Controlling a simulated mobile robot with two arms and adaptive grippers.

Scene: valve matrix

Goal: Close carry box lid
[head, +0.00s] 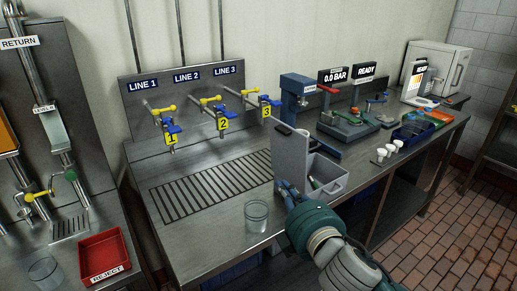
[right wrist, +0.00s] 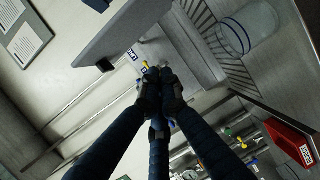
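The grey carry box (head: 327,183) stands on the steel counter, with a small green item showing inside. Its lid (head: 289,153) stands upright, open, at the box's left side. In the right wrist view the lid is the large grey panel (right wrist: 125,32) with a dark catch on it. My right gripper (head: 284,188) is low beside the lid, on its left outer side; whether it touches cannot be told. In the wrist view its dark fingers (right wrist: 163,76) meet at the tips with nothing seen between them. My left gripper is not in view.
A clear glass (head: 256,216) stands on the counter close left of my right gripper, and it shows in the wrist view (right wrist: 247,28). A drain grate (head: 205,186) lies behind. Small white cups (head: 383,154) and a test device (head: 348,124) stand to the right.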

